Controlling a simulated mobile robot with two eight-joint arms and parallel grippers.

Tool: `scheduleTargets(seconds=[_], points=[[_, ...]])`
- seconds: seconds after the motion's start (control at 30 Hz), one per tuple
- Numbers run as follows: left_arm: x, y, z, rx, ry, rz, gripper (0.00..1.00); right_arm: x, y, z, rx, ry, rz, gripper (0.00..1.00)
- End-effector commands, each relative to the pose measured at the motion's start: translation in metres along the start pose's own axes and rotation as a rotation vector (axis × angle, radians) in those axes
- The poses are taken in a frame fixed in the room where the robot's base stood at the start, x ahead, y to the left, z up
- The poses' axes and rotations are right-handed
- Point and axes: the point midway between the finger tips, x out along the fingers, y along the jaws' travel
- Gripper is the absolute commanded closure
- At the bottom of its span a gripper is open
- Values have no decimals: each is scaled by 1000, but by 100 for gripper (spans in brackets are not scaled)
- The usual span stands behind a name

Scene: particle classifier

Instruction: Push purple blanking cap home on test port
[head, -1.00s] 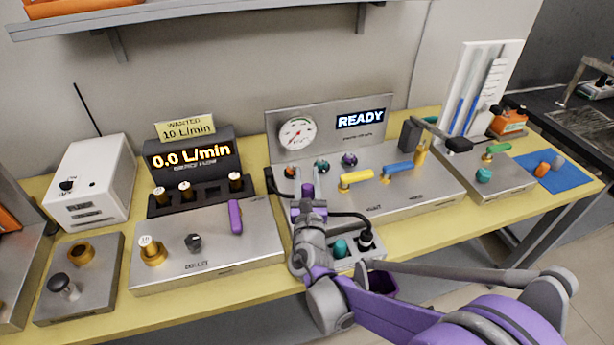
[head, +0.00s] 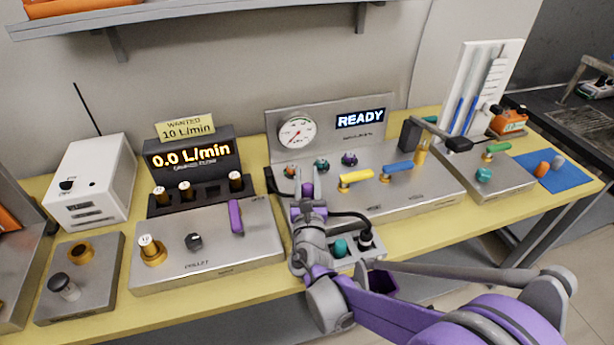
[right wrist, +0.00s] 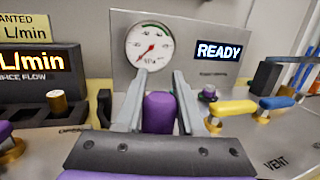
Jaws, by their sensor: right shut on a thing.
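My right gripper (head: 309,202) is shut on a purple block-like piece (right wrist: 159,113), which I take to be the blanking cap; it shows upright between the two grey fingers in the right wrist view. In the head view the purple piece (head: 307,190) stands at the gripper's tip, in front of the gauge panel. A small purple round fitting (head: 349,158) sits on the metal deck to the right, apart from the gripper; it also shows in the right wrist view (right wrist: 208,92). I cannot tell which fitting is the test port. What lies under the held piece is hidden. My left gripper is out of view.
Red and teal fittings (head: 321,163) stand near the gripper. Yellow (head: 357,175) and blue (head: 398,166) handles lie to the right. The gauge panel (head: 335,122) reads READY. A purple lever (head: 236,217) is to the left. A black cable runs beside my gripper.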

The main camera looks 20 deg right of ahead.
Motion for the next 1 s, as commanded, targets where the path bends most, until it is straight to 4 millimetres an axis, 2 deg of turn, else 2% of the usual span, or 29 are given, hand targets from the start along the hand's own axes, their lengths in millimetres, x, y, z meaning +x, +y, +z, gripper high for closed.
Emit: scheduleTargets(seconds=[1.0], points=[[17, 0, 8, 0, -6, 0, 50, -3, 0, -22, 0, 0, 0, 100]])
